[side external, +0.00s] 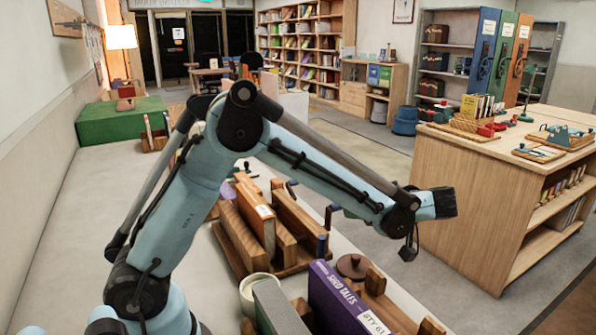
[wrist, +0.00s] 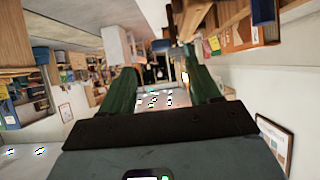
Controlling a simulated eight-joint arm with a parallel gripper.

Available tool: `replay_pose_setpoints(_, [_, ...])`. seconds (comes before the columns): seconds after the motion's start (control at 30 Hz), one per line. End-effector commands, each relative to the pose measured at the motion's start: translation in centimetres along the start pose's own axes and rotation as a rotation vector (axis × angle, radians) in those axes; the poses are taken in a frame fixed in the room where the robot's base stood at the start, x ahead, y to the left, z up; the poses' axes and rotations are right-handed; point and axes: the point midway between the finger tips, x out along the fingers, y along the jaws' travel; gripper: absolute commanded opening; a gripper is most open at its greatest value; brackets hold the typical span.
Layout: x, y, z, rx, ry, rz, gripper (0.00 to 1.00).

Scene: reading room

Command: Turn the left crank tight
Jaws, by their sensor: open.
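A wooden rack of thick upright boards (side external: 238,238) stands on the long counter below my forearm, with small dark-blue handle-like pieces (side external: 322,244) at its right side. Three crank wheels sit on tall panels at the back right: on the blue panel (side external: 483,66), the green panel (side external: 503,52) and the orange panel (side external: 517,69). I cannot tell which crank is the left one meant. My gripper (wrist: 165,78) shows two green fingers spread apart in the wrist view, with nothing between them. In the side view my arm's dark end hangs over the aisle, apart from the rack and wheels.
A purple book (side external: 340,300), a pale round bowl (side external: 258,290) and a brown round lid (side external: 355,266) crowd the near counter. A wooden cabinet (side external: 455,215) with boards and small tools on top stands at the right. Open floor lies between the counter and cabinet.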

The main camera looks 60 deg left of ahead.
Motion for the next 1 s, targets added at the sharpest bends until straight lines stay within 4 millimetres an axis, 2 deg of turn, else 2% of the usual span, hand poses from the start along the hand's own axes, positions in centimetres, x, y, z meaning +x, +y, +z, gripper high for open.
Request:
replay_pose_setpoints(0.03, [-0.8,0.0,0.0,0.001,0.000,0.003,0.62])
replay_pose_setpoints(0.2, [-2.3,0.0,0.0,0.000,0.000,0.002,0.62])
replay_pose_setpoints(0.53, [-2.6,0.0,0.0,0.000,0.000,0.000,0.62])
replay_pose_setpoints(0.63, [-2.7,0.0,-0.2,0.000,0.001,0.000,0.46])
replay_pose_setpoints(0.73, [-3.3,0.0,-1.4,-0.001,0.001,0.000,0.31])
replay_pose_setpoints(0.93, [-5.9,0.0,-6.0,-0.001,0.000,0.000,0.00])
replay_pose_setpoints(1.0, [-6.8,0.0,-7.6,-0.001,0.000,0.000,0.00])
